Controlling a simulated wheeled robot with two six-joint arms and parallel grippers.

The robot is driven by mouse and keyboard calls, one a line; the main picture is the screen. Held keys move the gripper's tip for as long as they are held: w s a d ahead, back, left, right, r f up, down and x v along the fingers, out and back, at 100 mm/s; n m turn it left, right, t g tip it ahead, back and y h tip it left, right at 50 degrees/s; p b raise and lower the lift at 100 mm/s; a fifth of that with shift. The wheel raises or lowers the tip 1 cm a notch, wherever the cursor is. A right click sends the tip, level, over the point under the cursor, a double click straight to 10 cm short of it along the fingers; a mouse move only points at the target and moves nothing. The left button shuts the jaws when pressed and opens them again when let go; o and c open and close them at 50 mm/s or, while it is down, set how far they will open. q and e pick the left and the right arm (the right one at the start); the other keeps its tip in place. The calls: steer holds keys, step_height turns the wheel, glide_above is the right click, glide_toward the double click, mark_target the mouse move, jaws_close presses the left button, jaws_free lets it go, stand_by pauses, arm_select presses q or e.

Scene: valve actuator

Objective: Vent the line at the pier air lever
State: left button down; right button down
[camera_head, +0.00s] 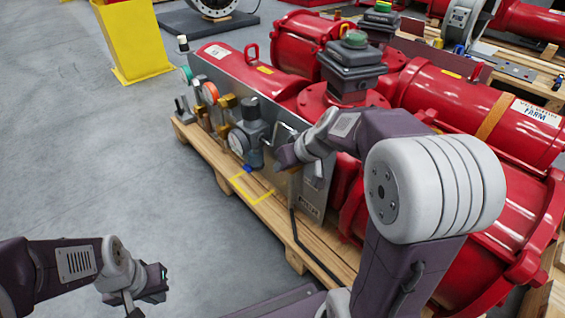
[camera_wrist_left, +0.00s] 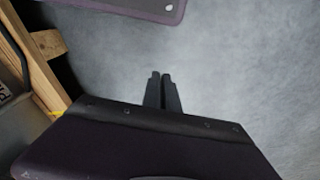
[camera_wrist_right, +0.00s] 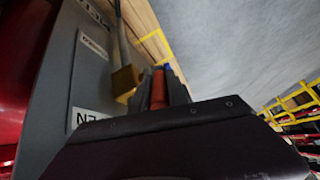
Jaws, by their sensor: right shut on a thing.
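My right gripper (camera_wrist_right: 161,90) is shut on a red lever handle (camera_wrist_right: 158,88), with one dark finger on each side of it. A brass valve body (camera_wrist_right: 125,82) sits just left of the handle, at the end of a pipe along the grey panel. In the head view my right gripper (camera_head: 285,156) is at the front face of the grey panel (camera_head: 312,190); the lever there is hidden by the gripper. My left gripper (camera_wrist_left: 163,92) is shut and empty over the bare floor, its fingers together; in the head view it is at the lower left.
A dark regulator with a gauge (camera_head: 240,142) and brass fittings (camera_head: 227,105) stand left of the right gripper. Red actuator cylinders (camera_head: 460,95) fill the right side. A wooden pallet (camera_head: 215,165) lies below. The grey floor at left is clear, with a yellow bin (camera_head: 135,40) behind.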

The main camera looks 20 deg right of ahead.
arm_select(q)
steer(key=w+d+r+m+g+h, duration=0.1)
steer(key=w+d+r+m+h, duration=0.3)
steer(key=w+d+r+h, duration=0.55)
steer(key=w+d+r+m+g+h, duration=0.1)
steer(key=w+d+r+m+h, duration=0.35)
steer(key=w+d+r, duration=0.95)
arm_select(e)
steer(key=shift+w+r, duration=0.1)
arm_select(q)
steer(key=s+d+f, duration=0.2)
steer(key=d+f, duration=0.1)
steer(key=d, duration=0.3)
steer(key=s+d+f+n, duration=0.1)
steer(key=s+d+f, duration=0.2)
steer(key=d, duration=0.3)
steer(key=shift+d+f+h, duration=0.3)
steer(key=shift+f, duration=0.2)
